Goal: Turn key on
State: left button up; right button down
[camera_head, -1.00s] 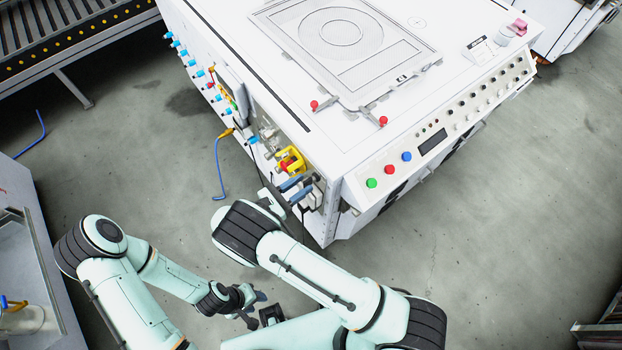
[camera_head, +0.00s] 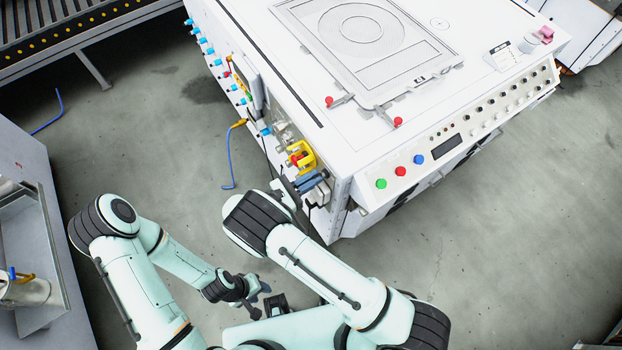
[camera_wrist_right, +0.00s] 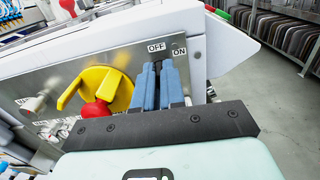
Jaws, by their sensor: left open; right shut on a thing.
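My right gripper (camera_head: 312,181) is at the side panel of the white machine (camera_head: 370,130), below its top edge. In the right wrist view its blue fingers (camera_wrist_right: 159,84) are shut just under the OFF label (camera_wrist_right: 156,47), with the ON label (camera_wrist_right: 179,52) to the right. The key between the fingertips is almost wholly hidden by them, so its exact angle cannot be told. My left gripper (camera_head: 260,299) is open and empty, low over the floor and apart from the machine.
A yellow rotary handle (camera_wrist_right: 112,84) and a red knob (camera_wrist_right: 97,109) sit just left of my right fingers. Green, red and blue buttons (camera_head: 400,170) line the machine's front. A blue cable (camera_head: 230,165) hangs beside its side. The floor at the right is clear.

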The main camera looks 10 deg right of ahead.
jog(key=m+b, duration=0.2)
jog(key=m, duration=0.1)
jog(key=m+b, duration=0.1)
jog(key=shift+s+d+f+m, duration=0.1)
jog(key=shift+s+f+m, duration=0.1)
jog(key=shift+s+m, duration=0.1)
jog(key=m+b, duration=0.2)
jog(key=shift+m, duration=0.3)
jog(key=m+b, duration=0.2)
jog(key=m, duration=0.1)
jog(key=shift+s+d+f+m, duration=0.1)
jog(key=shift+s+f+m, duration=0.05)
jog(key=shift+m, duration=0.15)
jog(key=m+b, duration=0.2)
jog(key=m, duration=0.1)
jog(key=shift+f, duration=0.15)
pick_arm(q)
notch_tip(320, 180, down, 11)
jog(key=s+b, duration=0.2)
pick_arm(e)
jog(key=shift+m, duration=1.8)
pick_arm(q)
jog(key=shift+f, duration=0.1)
pick_arm(e)
jog(key=c, duration=1.2)
grip_release()
jog(key=shift+d+f, duration=0.1)
